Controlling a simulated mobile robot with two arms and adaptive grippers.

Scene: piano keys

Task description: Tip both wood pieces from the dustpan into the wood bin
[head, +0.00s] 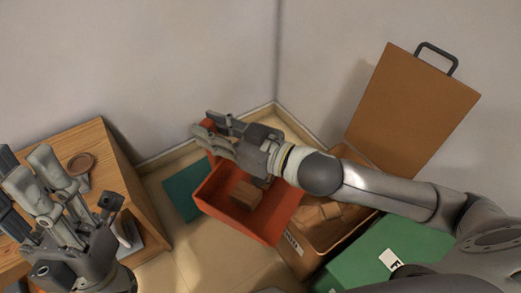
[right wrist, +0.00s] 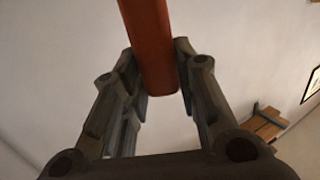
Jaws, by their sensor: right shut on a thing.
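The red dustpan (head: 265,228) is in the middle of the head view, with its handle up at its far left. My right gripper (head: 212,134) is shut on that handle, and the red handle (right wrist: 152,50) shows between the fingers in the right wrist view. A brown wood piece (head: 246,194) lies in the pan. My wrist hides part of the pan, so I cannot clearly make out a second piece. The wood bin (head: 291,258), a brown box with wood pieces inside, is right of the pan, partly under my right arm. My left gripper (head: 32,172) is at lower left, away from the pan.
A brown panel with a dark handle (head: 412,105) stands upright behind the bin. A green box (head: 375,243) with a white label is at the right. A wooden cabinet (head: 105,150) with a round brown item is at the left. Walls meet in a corner behind.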

